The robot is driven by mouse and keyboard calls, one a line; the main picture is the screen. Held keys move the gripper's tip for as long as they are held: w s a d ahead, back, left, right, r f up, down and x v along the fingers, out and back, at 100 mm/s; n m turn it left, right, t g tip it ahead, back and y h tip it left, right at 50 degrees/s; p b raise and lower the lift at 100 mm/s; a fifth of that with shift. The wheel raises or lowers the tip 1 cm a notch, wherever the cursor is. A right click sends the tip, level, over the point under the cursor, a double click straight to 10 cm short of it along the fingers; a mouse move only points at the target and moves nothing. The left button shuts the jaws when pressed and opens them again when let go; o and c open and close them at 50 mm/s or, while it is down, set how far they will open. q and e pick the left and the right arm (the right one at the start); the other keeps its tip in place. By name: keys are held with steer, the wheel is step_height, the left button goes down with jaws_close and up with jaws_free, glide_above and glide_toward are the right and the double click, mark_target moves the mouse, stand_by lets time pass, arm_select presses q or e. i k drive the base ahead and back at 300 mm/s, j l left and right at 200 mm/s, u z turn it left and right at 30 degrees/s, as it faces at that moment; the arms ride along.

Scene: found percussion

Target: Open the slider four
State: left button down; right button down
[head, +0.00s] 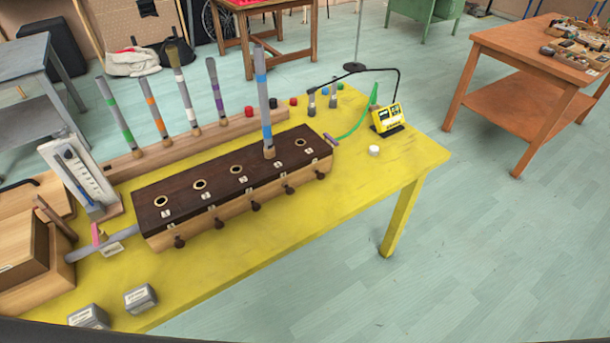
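A long wooden box with a dark brown top (190,196) stands on the yellow table (290,225). A row of round holes runs along its top, with small white labels too small to read. Several dark slider knobs stick out of its front face. Counting from the left, the fourth knob (289,188) is near the right end. I cannot tell whether its slider is open or shut. A grey tube with a blue band (264,100) stands upright at the fourth hole, behind that knob. Neither of my grippers is in view.
Several colour-banded tubes (153,103) stand in a wooden rack behind the box. A yellow device (387,118) and a white puck (374,151) are at the right. Two grey blocks (140,298) lie at the front left. The table in front of the box is clear.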

mark_target(290, 191)
steer(key=i+l, duration=0.15)
steer(key=l, duration=0.2)
steer(key=i+l, duration=0.15)
steer(key=l, duration=0.15)
steer(key=i+l+u, duration=0.1)
steer(key=l, duration=0.25)
steer(key=i+l, duration=0.2)
steer(key=l, duration=0.1)
